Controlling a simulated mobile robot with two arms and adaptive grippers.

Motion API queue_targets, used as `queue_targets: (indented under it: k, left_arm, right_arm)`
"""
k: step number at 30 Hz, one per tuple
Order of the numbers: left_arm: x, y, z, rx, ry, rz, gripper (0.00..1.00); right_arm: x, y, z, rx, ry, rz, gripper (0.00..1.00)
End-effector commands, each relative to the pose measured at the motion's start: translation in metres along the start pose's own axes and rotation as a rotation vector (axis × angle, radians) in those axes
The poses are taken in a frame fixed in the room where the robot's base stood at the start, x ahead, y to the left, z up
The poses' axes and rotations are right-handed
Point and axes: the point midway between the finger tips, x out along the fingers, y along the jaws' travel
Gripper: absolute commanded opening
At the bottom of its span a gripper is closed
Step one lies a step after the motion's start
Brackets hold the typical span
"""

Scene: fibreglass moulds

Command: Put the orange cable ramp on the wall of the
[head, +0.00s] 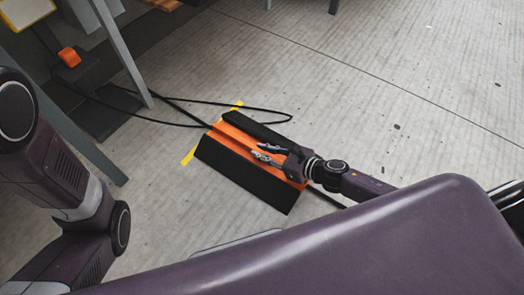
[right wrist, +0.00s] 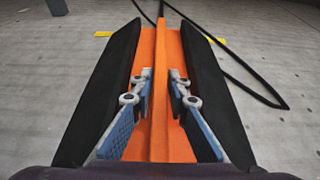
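The orange cable ramp (head: 232,134) lies on the floor in the middle of the head view, with sloping black sides. In the right wrist view the ramp (right wrist: 160,140) runs away from me, with an upright orange ridge along its middle. My right gripper (head: 259,154) is low over the ramp. Its two blue-grey fingers (right wrist: 161,78) stand on either side of the ridge and look apart, with narrow gaps to it. Whether the fingertips touch the ramp, I cannot tell. My left arm enters at the left of the head view; its gripper is out of view.
A black cable (head: 255,108) loops on the floor beyond the ramp, with cable also showing at its near end. Yellow tape (head: 188,157) marks the floor at the ramp's far end. Grey metal legs (head: 124,52) stand at the upper left. The floor at the upper right is clear.

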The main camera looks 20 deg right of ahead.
Motion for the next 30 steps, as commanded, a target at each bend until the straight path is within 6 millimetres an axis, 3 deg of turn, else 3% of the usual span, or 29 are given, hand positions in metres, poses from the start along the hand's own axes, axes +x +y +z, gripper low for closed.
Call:
queue_targets:
  k: [3, 14, 30]
  left_arm:
    - [0.0, 0.0, 0.0, 0.0, 0.0, 0.0, 0.0]
    - [0.005, -0.001, 0.002, 0.0, -0.001, 0.0, 0.0]
    - [0.041, -0.01, 0.017, 0.0, -0.005, -0.003, 0.0]
  right_arm:
    - [0.0, 0.0, 0.001, 0.0, -0.001, 0.0, 0.3]
    - [-0.002, 0.0, 0.005, 0.0, 0.0, 0.001, 0.3]
    - [-0.101, 0.001, 0.005, 0.002, 0.001, 0.0, 0.3]
